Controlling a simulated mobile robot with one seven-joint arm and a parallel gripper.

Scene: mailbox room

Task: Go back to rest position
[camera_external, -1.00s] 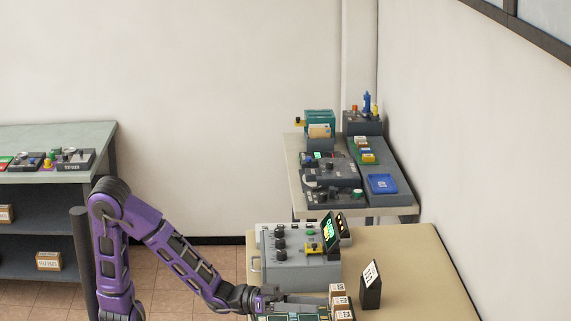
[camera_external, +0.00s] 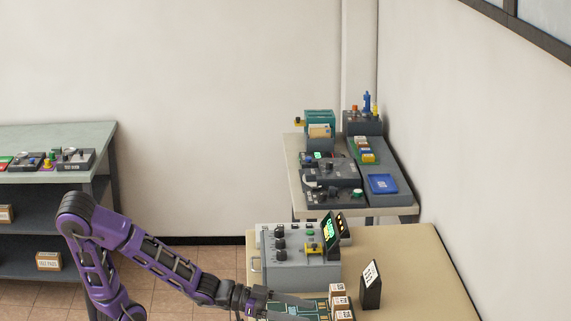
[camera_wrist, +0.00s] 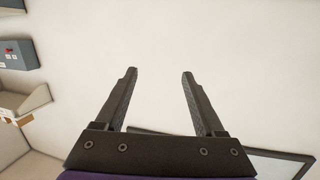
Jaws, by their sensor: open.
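My gripper (camera_external: 290,304) is low over the near table (camera_external: 405,265), at the end of my purple arm. It is beside the small labelled boxes (camera_external: 341,302) and in front of the grey control box (camera_external: 287,268). In the wrist view my gripper (camera_wrist: 158,75) shows two dark fingers spread apart with nothing between them, against a pale wall (camera_wrist: 240,50). I cannot tell whether the fingers touch anything on the table.
A dark upright block with a label (camera_external: 371,288) stands right of the boxes. A green board (camera_external: 310,308) lies under my gripper. A farther table (camera_external: 297,196) holds several devices. A shelf unit (camera_external: 40,225) stands at the left. The near table's right side is clear.

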